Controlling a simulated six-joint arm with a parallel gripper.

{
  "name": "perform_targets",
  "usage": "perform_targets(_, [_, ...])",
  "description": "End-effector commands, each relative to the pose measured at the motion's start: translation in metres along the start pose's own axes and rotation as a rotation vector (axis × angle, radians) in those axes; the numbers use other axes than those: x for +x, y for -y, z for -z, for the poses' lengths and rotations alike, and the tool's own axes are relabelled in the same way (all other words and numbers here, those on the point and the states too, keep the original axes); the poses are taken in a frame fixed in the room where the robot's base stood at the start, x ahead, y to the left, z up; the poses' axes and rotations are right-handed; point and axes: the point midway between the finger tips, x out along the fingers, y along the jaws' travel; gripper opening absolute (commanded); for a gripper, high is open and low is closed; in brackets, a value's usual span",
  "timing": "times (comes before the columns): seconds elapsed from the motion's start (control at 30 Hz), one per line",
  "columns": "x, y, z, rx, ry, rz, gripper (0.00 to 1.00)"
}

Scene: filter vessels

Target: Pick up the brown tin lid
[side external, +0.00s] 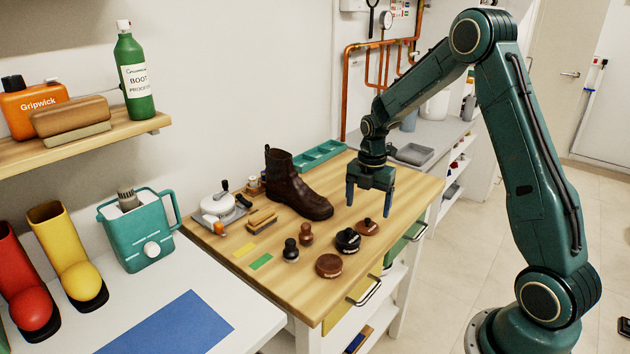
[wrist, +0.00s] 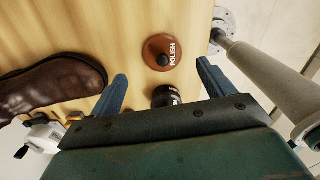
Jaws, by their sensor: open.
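The brown tin lid (side external: 367,227) lies on the wooden bench top, a low round disc with a small dark knob. It also shows in the wrist view (wrist: 155,47), with "POLISH" lettered on it. My gripper (side external: 368,207) is open and empty, pointing down above the bench near the lid. In the wrist view the lid is ahead of the space between my fingertips (wrist: 161,70), apart from both fingers. A black round tin (side external: 348,242) with a knob stands close beside the lid; my gripper body partly hides it in the wrist view (wrist: 165,95).
A dark brown boot (side external: 292,186) stands behind the lid. A round brown tin (side external: 329,266) lies near the bench's front edge. Brushes with brown (side external: 306,235) and black (side external: 291,250) handles stand nearby. The bench right of the lid is mostly clear.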

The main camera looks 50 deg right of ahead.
Motion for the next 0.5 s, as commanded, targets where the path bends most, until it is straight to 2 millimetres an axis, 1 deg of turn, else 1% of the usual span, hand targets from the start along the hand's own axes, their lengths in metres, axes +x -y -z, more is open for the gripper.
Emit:
perform_targets(0.17, [0.006,0.001,0.001,0.000,-0.001,0.001,0.81])
perform_targets(0.5, [0.043,0.005,0.004,0.000,-0.002,0.003,0.81])
